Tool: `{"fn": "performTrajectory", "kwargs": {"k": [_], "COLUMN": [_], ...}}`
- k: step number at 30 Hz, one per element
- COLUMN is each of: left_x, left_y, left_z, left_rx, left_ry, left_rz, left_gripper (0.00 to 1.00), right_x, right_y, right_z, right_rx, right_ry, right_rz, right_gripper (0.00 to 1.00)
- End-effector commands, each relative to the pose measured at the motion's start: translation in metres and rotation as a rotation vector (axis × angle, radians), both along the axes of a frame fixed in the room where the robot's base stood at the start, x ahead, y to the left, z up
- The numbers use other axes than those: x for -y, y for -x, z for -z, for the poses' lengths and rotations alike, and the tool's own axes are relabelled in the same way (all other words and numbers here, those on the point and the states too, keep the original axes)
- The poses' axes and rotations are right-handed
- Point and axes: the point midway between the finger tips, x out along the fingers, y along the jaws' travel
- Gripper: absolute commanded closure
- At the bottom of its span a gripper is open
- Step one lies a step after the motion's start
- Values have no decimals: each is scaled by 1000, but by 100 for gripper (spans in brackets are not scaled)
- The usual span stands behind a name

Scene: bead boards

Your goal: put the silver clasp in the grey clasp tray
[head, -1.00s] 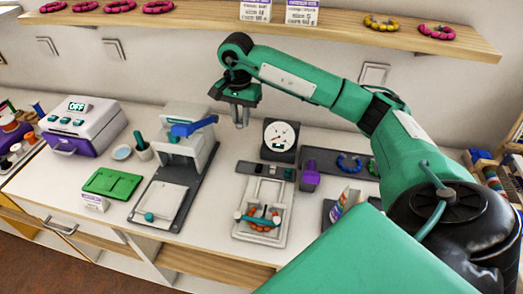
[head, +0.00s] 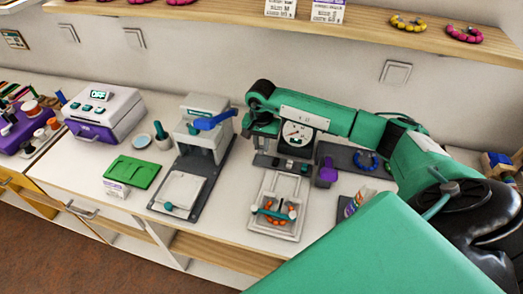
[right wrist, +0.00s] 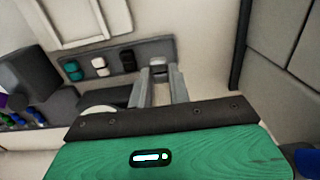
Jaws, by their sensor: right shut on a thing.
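The silver clasp (right wrist: 159,70) shows in the right wrist view between the fingertips of my right gripper (right wrist: 161,74), which is shut on it. It is at the right end of the dark grey clasp tray (right wrist: 111,58); I cannot tell whether it touches the tray. Teal (right wrist: 72,69), white (right wrist: 99,66) and black (right wrist: 128,61) clasps sit along the tray. In the head view my right gripper (head: 262,150) is down over the left end of the tray (head: 280,164), and the silver clasp cannot be made out. My left gripper is out of view.
A bead board (head: 276,228) with a bracelet lies in front of the tray. A dial scale (head: 297,135) stands behind, a purple object (head: 327,173) to the right. A press (head: 197,150) stands to the left. A dark mat (head: 340,157) bears a blue bracelet.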

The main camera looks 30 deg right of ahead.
Motion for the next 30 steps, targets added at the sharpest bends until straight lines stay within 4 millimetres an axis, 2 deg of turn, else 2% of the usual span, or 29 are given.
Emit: {"fn": "performTrajectory", "kwargs": {"k": [5,12,23,24,26,27,30], "left_x": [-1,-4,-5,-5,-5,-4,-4], "left_y": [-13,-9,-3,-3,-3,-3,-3], "left_z": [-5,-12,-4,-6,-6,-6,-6], "left_rx": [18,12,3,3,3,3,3], "left_ry": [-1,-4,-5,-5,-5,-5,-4], "left_rz": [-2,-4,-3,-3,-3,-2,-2], "left_gripper": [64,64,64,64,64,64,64], "right_x": [-1,-1,0,0,0,0,0], "right_y": [1,0,0,0,0,0,0], "right_z": [13,45,50,48,48,48,48], "right_rx": [-3,-1,0,0,0,0,0], "right_ry": [-2,-1,0,0,0,0,0], "right_rz": [0,0,0,0,0,0,0], "right_gripper": [100,100,100,75,64,59,59]}}
